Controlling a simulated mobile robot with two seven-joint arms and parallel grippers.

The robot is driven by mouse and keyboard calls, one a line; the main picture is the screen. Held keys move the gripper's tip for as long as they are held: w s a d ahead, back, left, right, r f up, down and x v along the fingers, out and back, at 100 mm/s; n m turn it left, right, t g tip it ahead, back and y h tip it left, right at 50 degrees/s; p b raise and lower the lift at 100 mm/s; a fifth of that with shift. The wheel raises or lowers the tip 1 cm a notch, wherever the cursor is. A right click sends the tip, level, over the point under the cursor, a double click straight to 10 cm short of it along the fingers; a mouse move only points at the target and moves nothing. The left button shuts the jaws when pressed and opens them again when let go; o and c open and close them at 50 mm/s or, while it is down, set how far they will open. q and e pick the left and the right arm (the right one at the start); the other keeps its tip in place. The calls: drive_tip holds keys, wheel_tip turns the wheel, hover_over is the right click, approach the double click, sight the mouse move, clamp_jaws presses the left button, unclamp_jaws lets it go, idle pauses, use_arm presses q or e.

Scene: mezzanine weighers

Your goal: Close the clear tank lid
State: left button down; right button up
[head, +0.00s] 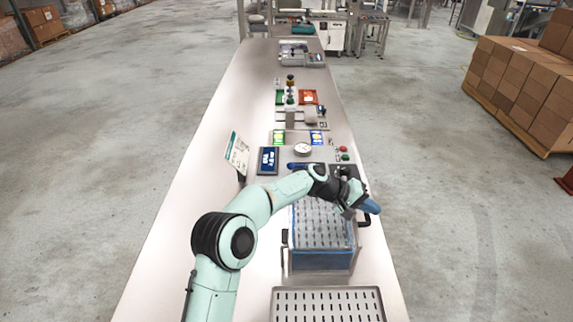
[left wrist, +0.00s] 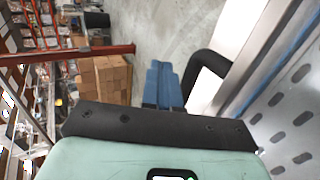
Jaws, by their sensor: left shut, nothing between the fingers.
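The tank (head: 322,261) stands on the bench at the lower right, with blue sides and a perforated grey panel in it. The panel also shows at the right of the left wrist view (left wrist: 284,128). I cannot make out the clear lid or its angle. A black handle (head: 364,221) sticks out at the tank's right side; a curved black bar shows in the left wrist view (left wrist: 209,68). My left gripper (head: 371,206) is over the tank's right back side, close to this handle. Its blue fingers (left wrist: 163,85) are shut and empty. My right gripper is out of view.
A slotted metal tray (head: 328,291) lies in front of the tank. Behind my arm are a round dial (head: 302,149), a dark blue display (head: 268,160) and a sign (head: 237,154). The long bench (head: 185,228) is bare along its left side.

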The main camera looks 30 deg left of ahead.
use_arm(q)
drive_tip(key=b+v, duration=0.1)
drive_tip(key=v, duration=1)
drive_tip(key=shift+s+a+r, duration=0.1)
drive_tip(key=shift+s+a, duration=0.1)
drive_tip(key=shift+s+a+r, duration=0.35)
drive_tip(key=shift+a+r, duration=0.1)
drive_tip(key=shift+a, duration=0.05)
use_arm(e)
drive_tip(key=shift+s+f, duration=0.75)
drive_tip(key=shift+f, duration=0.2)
use_arm(q)
drive_tip(key=shift+f, duration=0.1)
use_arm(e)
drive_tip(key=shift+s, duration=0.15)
